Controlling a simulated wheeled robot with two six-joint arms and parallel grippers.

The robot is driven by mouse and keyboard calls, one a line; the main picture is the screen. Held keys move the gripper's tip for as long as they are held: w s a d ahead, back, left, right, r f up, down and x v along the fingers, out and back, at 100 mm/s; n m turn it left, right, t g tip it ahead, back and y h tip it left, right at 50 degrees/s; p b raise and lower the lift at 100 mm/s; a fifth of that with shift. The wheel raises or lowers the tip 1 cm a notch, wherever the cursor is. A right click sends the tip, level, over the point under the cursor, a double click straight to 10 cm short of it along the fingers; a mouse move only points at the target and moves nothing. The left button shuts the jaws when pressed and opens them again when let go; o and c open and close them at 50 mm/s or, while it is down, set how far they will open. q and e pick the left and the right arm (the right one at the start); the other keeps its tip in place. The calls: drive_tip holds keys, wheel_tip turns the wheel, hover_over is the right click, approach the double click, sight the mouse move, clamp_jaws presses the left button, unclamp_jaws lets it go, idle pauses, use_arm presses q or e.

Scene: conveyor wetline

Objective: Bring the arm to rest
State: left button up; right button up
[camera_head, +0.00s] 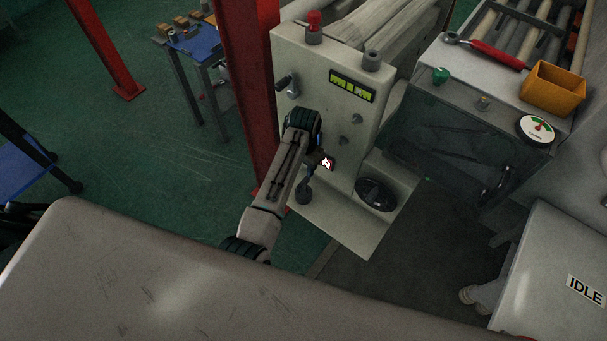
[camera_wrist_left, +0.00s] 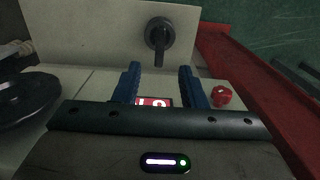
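My left arm (camera_head: 275,190) reaches up in front of the grey control cabinet, bent at the elbow. My left gripper (camera_head: 318,168) is small and partly hidden by the wrist in the head view, close to the cabinet's front. In the left wrist view the two blue fingers (camera_wrist_left: 160,82) stand apart with nothing gripped between them. A black rotary handle (camera_wrist_left: 160,35) lies beyond the fingertips, its lever pointing down in the picture. A red and white label (camera_wrist_left: 153,102) shows behind the finger bases; it also shows in the head view (camera_head: 327,163). My right gripper is not in view.
The cabinet (camera_head: 308,72) carries a green-lit display (camera_head: 351,86), knobs and a black round fitting (camera_head: 376,194). A red post (camera_head: 250,85) stands close left of the arm. A red knob (camera_wrist_left: 222,95) is right of the fingers. Green floor (camera_head: 150,160) is open at left.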

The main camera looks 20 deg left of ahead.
use_arm(q)
drive_tip(key=shift+r, duration=1.25)
drive_tip(key=s+a+r+n+t, duration=0.1)
drive_tip(key=s+a, duration=0.2)
drive_tip(key=s, duration=0.5)
drive_tip(key=s+a+r+n+t+y, duration=0.1)
drive_tip(key=s+a, duration=0.3)
drive_tip(key=s, duration=0.3)
drive_tip(key=s+a+n+t, duration=0.1)
drive_tip(key=s+a, duration=0.2)
drive_tip(key=s, duration=0.5)
drive_tip(key=s+r, duration=0.6)
drive_tip(key=s, duration=0.2)
drive_tip(key=a+f, duration=0.2)
drive_tip(key=f, duration=1.3)
drive_tip(key=a+f, duration=0.2)
drive_tip(key=f, duration=1.4)
drive_tip(key=s+f+g, duration=0.1)
drive_tip(key=s+f, duration=1.7)
drive_tip(key=shift+a+f+n+g, duration=0.15)
drive_tip(key=shift+a+n+g, duration=0.15)
drive_tip(key=shift+g, duration=0.1)
